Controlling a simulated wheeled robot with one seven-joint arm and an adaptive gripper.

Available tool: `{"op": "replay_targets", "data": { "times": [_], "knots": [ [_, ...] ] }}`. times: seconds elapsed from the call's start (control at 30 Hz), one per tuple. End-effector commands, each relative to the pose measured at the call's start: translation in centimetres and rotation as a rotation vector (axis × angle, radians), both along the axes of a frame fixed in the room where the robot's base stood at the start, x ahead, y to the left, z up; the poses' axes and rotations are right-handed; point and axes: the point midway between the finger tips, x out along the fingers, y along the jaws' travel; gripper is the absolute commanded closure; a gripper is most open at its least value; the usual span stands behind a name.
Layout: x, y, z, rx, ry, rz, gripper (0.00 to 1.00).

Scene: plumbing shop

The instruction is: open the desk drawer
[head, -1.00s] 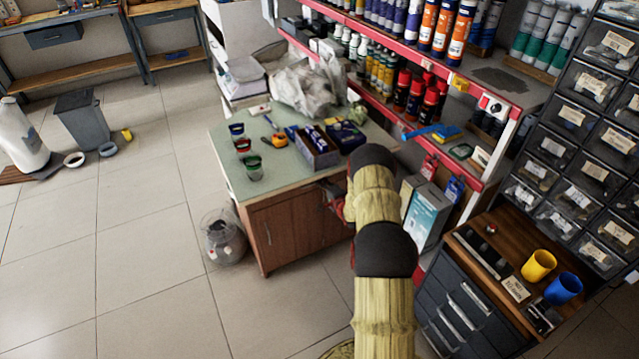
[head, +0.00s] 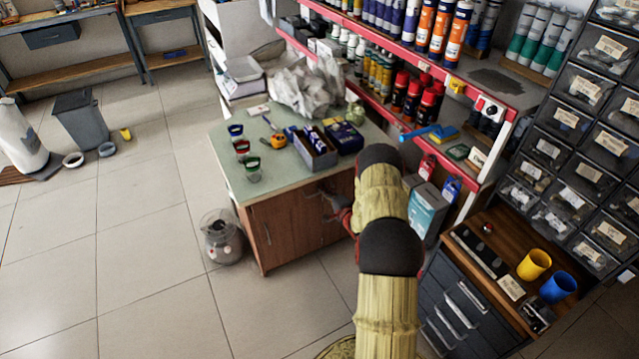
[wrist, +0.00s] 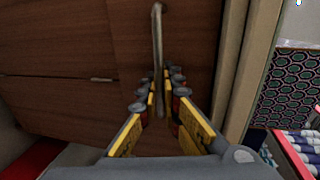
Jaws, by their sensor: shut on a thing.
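The desk (head: 224,165) has a pale green top and a brown wooden front and stands in the middle of the head view. My gripper (head: 335,206) is at the right part of its front, partly hidden by my arm. In the wrist view, a thin metal bar handle (wrist: 157,35) runs down between my two yellow-lined fingers (wrist: 163,92), which are shut on it. The drawer front (wrist: 185,50) is the brown panel behind the handle. No gap around the drawer is clear to me.
Small cups, a tape measure and an open box (head: 316,152) stand on the desk top. A clear jar (head: 221,238) is on the floor at its left. A red-edged shelf (head: 430,75) and a dark drawer cabinet (head: 452,310) are at the right.

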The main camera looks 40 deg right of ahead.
Motion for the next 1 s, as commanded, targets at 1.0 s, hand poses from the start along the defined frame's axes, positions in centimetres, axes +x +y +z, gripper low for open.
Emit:
{"op": "replay_targets", "data": {
  "times": [1.0],
  "knots": [
    [-21.7, 5.2, -0.1, 0.002, 0.003, -0.002, 1.00]
  ]
}}
